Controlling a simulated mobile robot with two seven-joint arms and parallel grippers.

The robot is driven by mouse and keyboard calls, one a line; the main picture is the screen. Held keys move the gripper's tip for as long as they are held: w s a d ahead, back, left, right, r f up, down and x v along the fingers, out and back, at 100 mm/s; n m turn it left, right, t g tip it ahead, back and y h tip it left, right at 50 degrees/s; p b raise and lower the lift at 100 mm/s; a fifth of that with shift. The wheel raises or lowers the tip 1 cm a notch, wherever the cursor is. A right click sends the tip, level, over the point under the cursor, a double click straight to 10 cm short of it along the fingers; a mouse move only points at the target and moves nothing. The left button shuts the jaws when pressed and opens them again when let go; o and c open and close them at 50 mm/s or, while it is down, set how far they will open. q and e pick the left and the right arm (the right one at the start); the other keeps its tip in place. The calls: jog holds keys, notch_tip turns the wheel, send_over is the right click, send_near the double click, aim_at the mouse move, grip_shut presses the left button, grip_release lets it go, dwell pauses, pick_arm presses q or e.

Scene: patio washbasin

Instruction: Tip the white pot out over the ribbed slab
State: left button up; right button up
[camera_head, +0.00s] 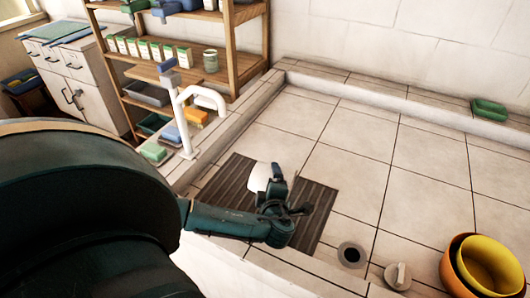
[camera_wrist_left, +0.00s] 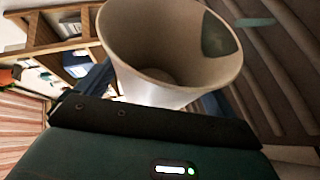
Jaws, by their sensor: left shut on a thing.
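The white pot (camera_head: 259,177) is at my left gripper (camera_head: 277,187), above the dark ribbed slab (camera_head: 318,212) in the basin. My left gripper is shut on the pot, which is partly hidden behind it in the head view. In the left wrist view the pot (camera_wrist_left: 150,45) shows its wide round mouth and pale inside. A grey-green patch shows inside its right wall; I cannot tell what it is. The pot looks tilted, with the slab's ribs (camera_wrist_left: 287,70) to its right. A thin teal piece (camera_wrist_left: 255,22) shows beside the rim. My right gripper is not in view.
A white tap (camera_head: 204,97) stands on the ledge left of the slab. A drain hole (camera_head: 352,255), a plug (camera_head: 398,277) and nested yellow (camera_head: 495,262) and orange bowls are at the lower right. A green dish (camera_head: 488,109) sits on the back ledge. The tiles between are clear.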

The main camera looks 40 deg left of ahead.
pick_arm(q)
jog(key=shift+w+d+m+y, duration=0.15)
jog(key=shift+d+m+y, duration=0.25)
dwell(1.1)
